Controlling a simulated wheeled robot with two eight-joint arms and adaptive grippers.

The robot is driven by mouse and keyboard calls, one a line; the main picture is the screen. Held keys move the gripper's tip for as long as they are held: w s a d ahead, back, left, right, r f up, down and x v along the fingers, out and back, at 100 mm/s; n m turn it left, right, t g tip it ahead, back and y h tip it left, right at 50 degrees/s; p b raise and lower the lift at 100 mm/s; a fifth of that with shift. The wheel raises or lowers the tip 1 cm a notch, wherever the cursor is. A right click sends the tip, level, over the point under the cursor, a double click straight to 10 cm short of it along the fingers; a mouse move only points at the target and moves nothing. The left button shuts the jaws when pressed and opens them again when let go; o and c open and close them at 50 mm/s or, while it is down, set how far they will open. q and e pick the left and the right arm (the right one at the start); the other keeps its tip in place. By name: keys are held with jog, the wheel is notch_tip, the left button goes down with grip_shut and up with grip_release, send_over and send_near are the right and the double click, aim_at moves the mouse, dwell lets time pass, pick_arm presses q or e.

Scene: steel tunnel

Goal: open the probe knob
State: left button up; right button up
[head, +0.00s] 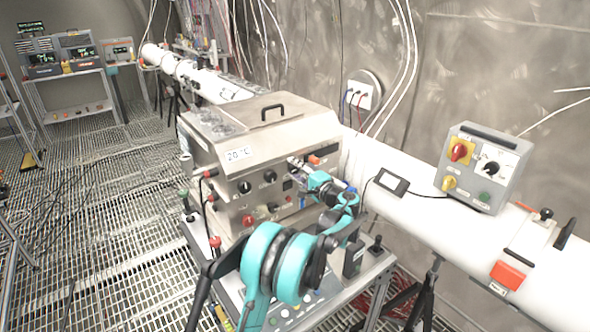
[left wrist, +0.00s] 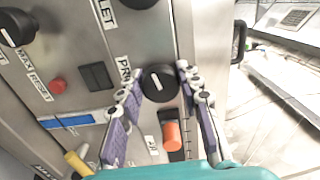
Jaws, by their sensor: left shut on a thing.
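The probe knob (left wrist: 160,84) is a round black knob with a white pointer line on the steel panel, next to a partly covered label starting "PR". In the left wrist view my left gripper (left wrist: 160,76) has one finger on each side of the knob and is shut on it. In the head view the left gripper (head: 294,165) is at the right part of the steel box's front, and it hides the knob there. My right gripper is not in view.
The steel box (head: 232,180) has a lid handle and a 20 °C display. Near the knob are an orange part (left wrist: 172,136), a black switch (left wrist: 97,77) and a red reset button (left wrist: 57,86). A white pipe (head: 430,205) runs behind, carrying a grey control box (head: 480,165).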

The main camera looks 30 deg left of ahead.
pick_arm(q)
jog(key=n, duration=0.5)
jog(key=shift+f+n, duration=0.15)
jog(key=shift+n, duration=0.25)
jog(key=n, duration=0.5)
jog(key=shift+n, duration=0.3)
jog(key=o, duration=1.2)
jog(key=shift+w, duration=0.1)
jog(key=shift+c, duration=0.2)
jog(key=shift+d, duration=0.1)
jog(key=v, duration=1.2)
